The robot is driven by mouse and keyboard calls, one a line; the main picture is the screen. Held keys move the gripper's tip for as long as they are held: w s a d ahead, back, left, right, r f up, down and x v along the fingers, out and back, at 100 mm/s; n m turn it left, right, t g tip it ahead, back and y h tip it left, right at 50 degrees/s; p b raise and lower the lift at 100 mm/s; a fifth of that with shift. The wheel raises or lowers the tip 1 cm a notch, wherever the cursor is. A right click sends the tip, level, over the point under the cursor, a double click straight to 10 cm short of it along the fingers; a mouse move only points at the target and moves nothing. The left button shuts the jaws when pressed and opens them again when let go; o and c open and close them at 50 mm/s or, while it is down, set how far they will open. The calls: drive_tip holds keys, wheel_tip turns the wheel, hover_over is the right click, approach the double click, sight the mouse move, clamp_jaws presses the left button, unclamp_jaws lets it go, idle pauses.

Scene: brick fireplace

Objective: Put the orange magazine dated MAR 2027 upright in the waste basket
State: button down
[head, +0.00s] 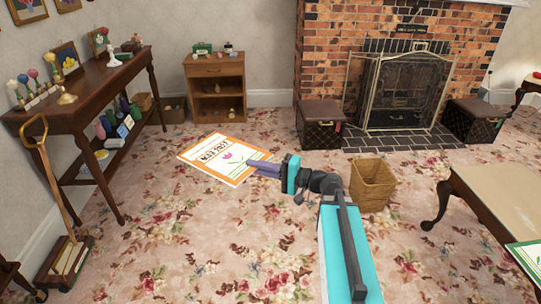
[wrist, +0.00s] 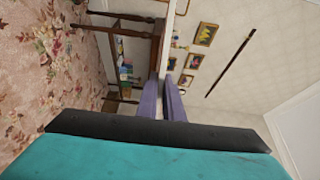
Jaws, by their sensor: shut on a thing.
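The orange-bordered magazine (head: 212,168) has a white cover with a purple flower; its title looks turned around and I cannot read a date. My gripper (head: 250,165) is shut on its right edge in the head view. In the wrist view the fingers (wrist: 168,82) pinch the magazine (wrist: 168,40), seen edge-on as a thin pale strip. It lies about level and appears to be off the floor. The wicker waste basket (head: 372,188) stands on the carpet to the right of my gripper, apart from the magazine. Its inside is mostly hidden.
A low table (head: 495,205) at the right bears a green-edged magazine (head: 526,256). A dark console table (head: 85,85) with small items stands at the left. Trunks (head: 321,124) flank the fireplace (head: 405,90). The carpet around the basket is clear.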

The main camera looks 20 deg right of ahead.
drive_tip(key=shift+n+g+y, duration=0.3)
drive_tip(key=shift+y, duration=0.1)
drive_tip(key=r+p, duration=0.1)
drive_tip(key=s+a+r+p, duration=0.1)
drive_tip(key=p, duration=0.1)
drive_tip(key=a+r+p, duration=0.1)
drive_tip(key=r, duration=0.1)
drive_tip(key=shift+s+p, duration=0.15)
drive_tip(key=shift+p, duration=0.15)
drive_tip(key=r+p, duration=0.1)
drive_tip(key=p, duration=0.1)
drive_tip(key=r+p, duration=0.2)
drive_tip(key=shift+s+a+p, duration=0.2)
drive_tip(key=shift+a+p, duration=0.1)
wheel_tip(320, 180, up, 3)
drive_tip(key=p, duration=0.4)
drive_tip(key=shift+s+a+f+p, duration=0.1)
drive_tip(key=shift+p, duration=0.25)
